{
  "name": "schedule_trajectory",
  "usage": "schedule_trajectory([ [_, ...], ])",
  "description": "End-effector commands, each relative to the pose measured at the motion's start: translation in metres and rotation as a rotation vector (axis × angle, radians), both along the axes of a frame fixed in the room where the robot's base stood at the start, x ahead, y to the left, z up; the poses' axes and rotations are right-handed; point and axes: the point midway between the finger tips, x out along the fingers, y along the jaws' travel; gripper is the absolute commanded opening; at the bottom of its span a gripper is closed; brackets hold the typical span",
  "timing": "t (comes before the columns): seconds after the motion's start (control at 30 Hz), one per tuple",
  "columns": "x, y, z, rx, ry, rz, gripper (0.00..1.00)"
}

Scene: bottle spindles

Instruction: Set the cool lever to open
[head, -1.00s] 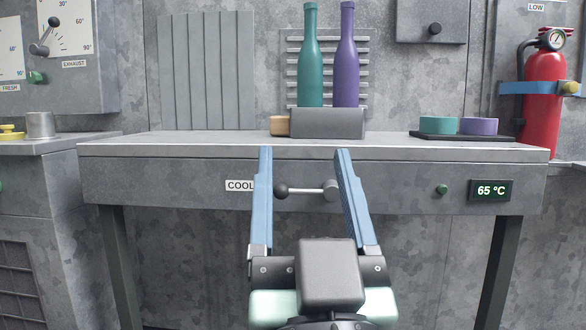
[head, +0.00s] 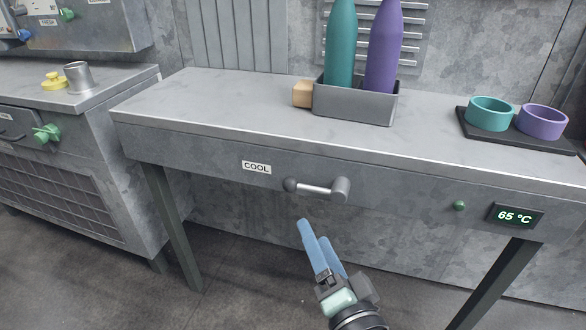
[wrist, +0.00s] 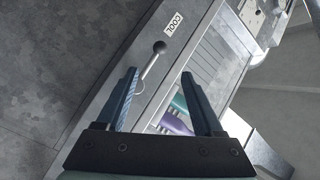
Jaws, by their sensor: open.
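The cool lever (head: 318,188) is a light rod with a dark ball knob at its left end and a round grey hub at its right end. It lies nearly level on the front of the bench, right of the COOL label (head: 256,167). The lever also shows in the wrist view (wrist: 153,60), its knob just beyond and between my fingers. My gripper (head: 316,232) has two blue fingers, open and empty, below and in front of the lever in the head view. It appears apart from the lever. The lever's hub end is unclear in the wrist view.
A grey bin (head: 352,104) holds a teal bottle (head: 340,45) and a purple bottle (head: 383,50). A dark tray (head: 520,135) carries teal and purple rings. A green button (head: 459,205) and a 65 °C display (head: 516,216) sit to the right. Space under the bench is open.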

Motion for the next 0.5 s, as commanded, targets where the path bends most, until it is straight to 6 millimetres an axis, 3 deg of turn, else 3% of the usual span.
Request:
schedule_trajectory([
  [0.17, 0.016, 0.005, -0.002, 0.002, -0.001, 0.003, 0.69],
  [0.5, 0.080, 0.023, -0.002, -0.001, -0.002, 0.003, 0.69],
])
